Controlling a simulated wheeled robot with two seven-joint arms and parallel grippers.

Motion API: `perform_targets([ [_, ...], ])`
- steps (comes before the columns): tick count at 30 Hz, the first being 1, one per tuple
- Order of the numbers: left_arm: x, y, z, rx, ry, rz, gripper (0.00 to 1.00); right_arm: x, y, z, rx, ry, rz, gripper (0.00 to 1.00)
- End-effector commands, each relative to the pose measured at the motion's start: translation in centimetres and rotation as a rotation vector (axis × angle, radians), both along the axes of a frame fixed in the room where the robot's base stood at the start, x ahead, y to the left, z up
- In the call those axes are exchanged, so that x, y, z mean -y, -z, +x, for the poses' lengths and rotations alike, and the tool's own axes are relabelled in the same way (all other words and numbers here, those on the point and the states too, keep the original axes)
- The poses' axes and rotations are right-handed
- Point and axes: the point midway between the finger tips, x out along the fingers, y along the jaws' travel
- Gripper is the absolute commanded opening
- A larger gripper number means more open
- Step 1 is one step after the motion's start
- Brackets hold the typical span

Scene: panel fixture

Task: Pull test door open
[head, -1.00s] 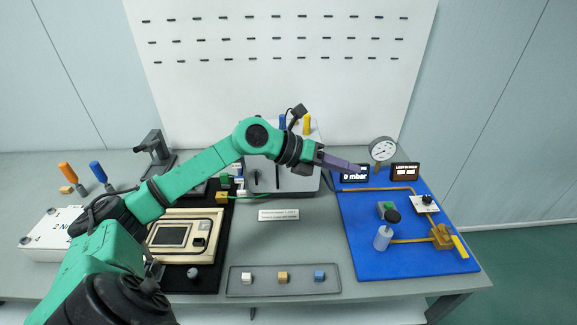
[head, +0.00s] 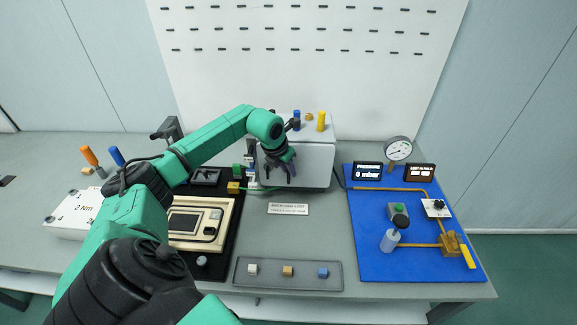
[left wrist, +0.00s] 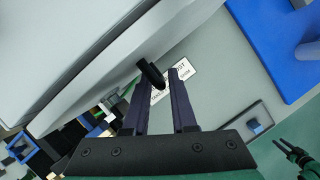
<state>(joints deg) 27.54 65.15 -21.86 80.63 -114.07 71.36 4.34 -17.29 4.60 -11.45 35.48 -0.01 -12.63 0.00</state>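The test box (head: 310,165) is a light grey case at the back middle of the table. Its front face shows in the left wrist view (left wrist: 95,60) as a pale slanted panel with a lifted edge. A black bar handle (left wrist: 150,73) sticks out from that panel. My left gripper (head: 279,172) is in front of the box, fingers spread. In the left wrist view its fingers (left wrist: 165,80) are apart, with the handle by the left fingertip; contact cannot be told. A small green and black part of mine, possibly the right gripper, shows at the lower right there.
A blue board (head: 375,260) with a gauge (head: 398,149), displays and fittings lies on the right. A grey tray (head: 305,281) with small blocks is at the front. A beige device (head: 225,213) on a black mat is left of centre.

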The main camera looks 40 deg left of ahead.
Motion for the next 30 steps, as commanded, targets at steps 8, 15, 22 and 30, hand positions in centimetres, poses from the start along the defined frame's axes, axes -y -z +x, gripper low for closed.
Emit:
perform_targets([
  [8, 0.00, 0.63, 0.20, 0.000, 0.001, 0.002, 0.25, 0.00, -0.10, 0.09, 0.002, 0.000, 0.000, 0.41],
  [15, 0.01, 0.59, 0.19, 0.000, 0.001, 0.000, 0.00, -0.01, -0.11, 0.17, 0.003, 0.000, 0.001, 0.41],
  [22, 0.01, 0.56, 0.19, 0.000, 0.002, 0.001, 0.00, -0.02, -0.11, 0.21, 0.004, 0.000, 0.001, 0.41],
  [30, 0.01, 0.52, 0.20, 0.000, 0.002, 0.001, 0.00, -0.03, -0.12, 0.23, 0.004, 0.000, 0.001, 0.41],
])
